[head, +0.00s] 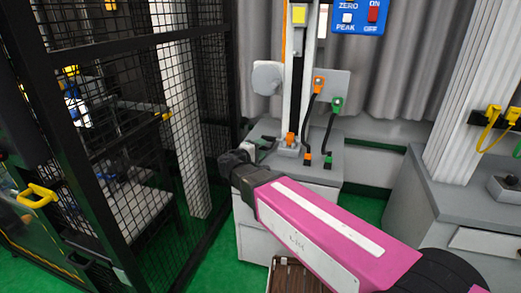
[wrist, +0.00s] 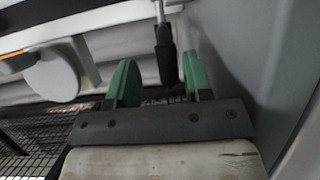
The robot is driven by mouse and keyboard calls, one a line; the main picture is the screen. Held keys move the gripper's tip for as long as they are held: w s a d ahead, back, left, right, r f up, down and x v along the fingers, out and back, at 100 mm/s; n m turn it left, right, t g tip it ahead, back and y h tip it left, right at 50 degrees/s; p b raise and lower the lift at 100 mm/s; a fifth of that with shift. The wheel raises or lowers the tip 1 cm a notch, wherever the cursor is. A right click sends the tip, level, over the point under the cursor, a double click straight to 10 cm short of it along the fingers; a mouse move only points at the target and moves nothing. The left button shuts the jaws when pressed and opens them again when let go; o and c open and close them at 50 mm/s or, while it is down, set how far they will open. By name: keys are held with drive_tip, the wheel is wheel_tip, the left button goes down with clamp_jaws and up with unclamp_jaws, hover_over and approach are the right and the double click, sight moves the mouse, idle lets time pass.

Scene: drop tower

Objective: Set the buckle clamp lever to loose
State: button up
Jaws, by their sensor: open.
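In the wrist view, a lever with a dark grip (wrist: 166,62) on a thin metal rod hangs down from the top edge. Its grip lies between the two green fingers of my gripper (wrist: 158,78), with gaps on both sides. The fingers stand apart and do not visibly touch it. I cannot tell how deep between them it is. In the head view my gripper (head: 236,162) is at the left edge of the grey pedestal (head: 310,168), beside a small dark and metal part (head: 264,143) that may be the clamp. My pink arm hides the pedestal's lower front.
A black mesh cage (head: 125,120) stands close on the left. A tower column (head: 298,85) rises from the pedestal, with orange (head: 319,83) and green (head: 337,102) connectors on cables at its right. A blue switch panel (head: 360,14) hangs above. A grey bench (head: 455,205) stands right.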

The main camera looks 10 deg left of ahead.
drive_tip(key=v, duration=1)
drive_tip(key=shift+s+a, duration=0.2)
drive_tip(key=shift+s, duration=0.05)
